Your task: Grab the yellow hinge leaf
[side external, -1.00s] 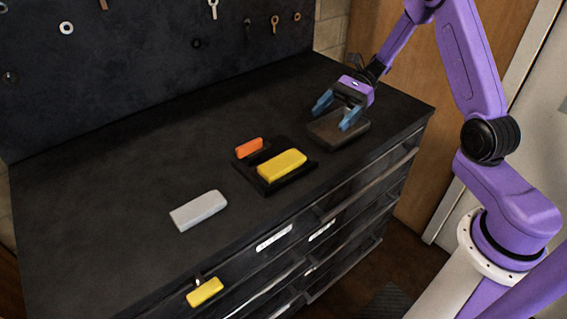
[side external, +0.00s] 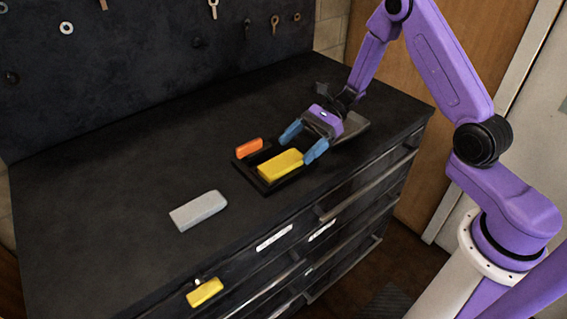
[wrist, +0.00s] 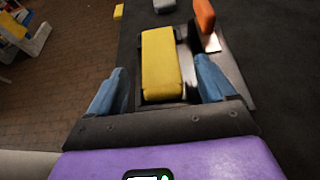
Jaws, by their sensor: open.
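The yellow hinge leaf (side external: 280,165), a thick rounded yellow block, lies in a shallow black tray (side external: 266,188) on the dark bench top. In the wrist view the yellow leaf (wrist: 160,62) lies lengthwise between my blue fingers, with its near end closest to me. My gripper (side external: 295,152) is open and empty, at the right end of the leaf. In the wrist view the gripper (wrist: 159,72) has one finger on each side of the leaf's near part, with visible gaps. I cannot tell the fingers' exact height.
An orange block (side external: 249,146) stands at the tray's back left, close to the leaf. A light grey block (side external: 198,211) lies on the bench at left. Another yellow piece (side external: 205,292) is at the drawer front. A dark grey plate (side external: 352,128) lies behind my gripper.

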